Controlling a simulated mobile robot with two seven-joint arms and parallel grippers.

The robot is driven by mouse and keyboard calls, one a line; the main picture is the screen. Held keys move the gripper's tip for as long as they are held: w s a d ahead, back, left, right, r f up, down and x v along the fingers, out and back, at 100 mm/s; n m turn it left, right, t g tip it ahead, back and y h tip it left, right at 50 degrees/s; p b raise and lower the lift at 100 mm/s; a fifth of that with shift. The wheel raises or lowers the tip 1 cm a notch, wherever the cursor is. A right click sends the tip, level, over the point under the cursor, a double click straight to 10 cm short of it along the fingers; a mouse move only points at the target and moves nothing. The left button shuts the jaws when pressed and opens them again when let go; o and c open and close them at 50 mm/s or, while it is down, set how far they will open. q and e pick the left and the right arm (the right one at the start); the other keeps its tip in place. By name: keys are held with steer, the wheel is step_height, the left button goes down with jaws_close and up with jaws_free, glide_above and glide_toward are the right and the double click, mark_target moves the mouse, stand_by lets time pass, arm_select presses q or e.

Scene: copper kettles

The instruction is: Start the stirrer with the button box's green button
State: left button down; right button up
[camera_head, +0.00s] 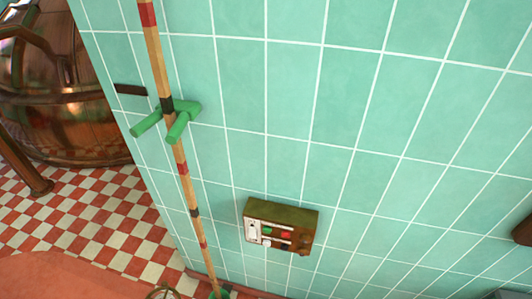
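The button box (290,214) is fixed to the green tiled wall, below the middle of the head view. It has a worn olive top and a pale front panel. A small green button (267,230) sits on the front, with a red button (286,234) to its right. The box is seen from above at an angle, so whether a button is pressed cannot be told. The stirrer itself cannot be made out. Neither of my grippers is in view, and nothing touches the box.
A wooden pole (182,165) with red and black bands stands left of the box, in a green wall bracket (178,112). A large copper kettle (75,115) stands at upper left on the red-and-white checked floor (110,225). Wall around the box is clear.

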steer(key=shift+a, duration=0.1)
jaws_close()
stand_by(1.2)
